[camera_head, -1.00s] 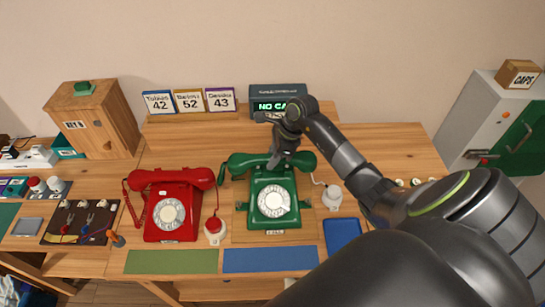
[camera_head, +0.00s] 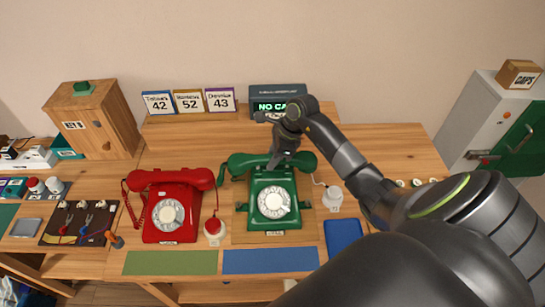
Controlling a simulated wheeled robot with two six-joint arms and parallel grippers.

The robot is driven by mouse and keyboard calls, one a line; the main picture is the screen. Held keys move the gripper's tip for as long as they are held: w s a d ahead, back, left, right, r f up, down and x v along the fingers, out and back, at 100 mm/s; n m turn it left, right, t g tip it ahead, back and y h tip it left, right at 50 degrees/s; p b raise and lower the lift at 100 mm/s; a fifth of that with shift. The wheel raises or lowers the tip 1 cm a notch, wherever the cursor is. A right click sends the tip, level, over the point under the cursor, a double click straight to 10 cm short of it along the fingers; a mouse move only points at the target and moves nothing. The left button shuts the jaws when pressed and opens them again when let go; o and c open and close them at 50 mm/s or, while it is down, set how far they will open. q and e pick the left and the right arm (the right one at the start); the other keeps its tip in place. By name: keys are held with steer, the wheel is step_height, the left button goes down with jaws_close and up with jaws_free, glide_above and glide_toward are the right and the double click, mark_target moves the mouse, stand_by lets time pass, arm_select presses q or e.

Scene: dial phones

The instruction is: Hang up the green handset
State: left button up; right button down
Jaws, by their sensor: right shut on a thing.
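The green phone (camera_head: 274,200) with a white dial stands on the table right of centre. Its green handset (camera_head: 240,162) lies level across the top of the phone, over the cradle. Whether it is fully seated cannot be told. My right gripper (camera_head: 281,160) comes from above and is shut on the middle of the handset, hiding that part. My left gripper is not in view.
A red phone (camera_head: 172,206) stands to the left with its handset on top. White button units stand beside the phones. A dark display box (camera_head: 277,98) and number cards (camera_head: 190,101) are behind. A blue mat (camera_head: 270,261) and a green mat (camera_head: 171,262) lie in front.

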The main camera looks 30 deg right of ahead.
steer(key=shift+b, duration=0.35)
stand_by(0.3)
steer(key=shift+f+b, duration=1.05)
steer(key=shift+b, duration=0.15)
steer(key=c, duration=1)
jaws_free()
steer(key=shift+b+v, duration=1.85)
steer(key=shift+v, duration=6.9)
steer(key=shift+s, duration=0.1)
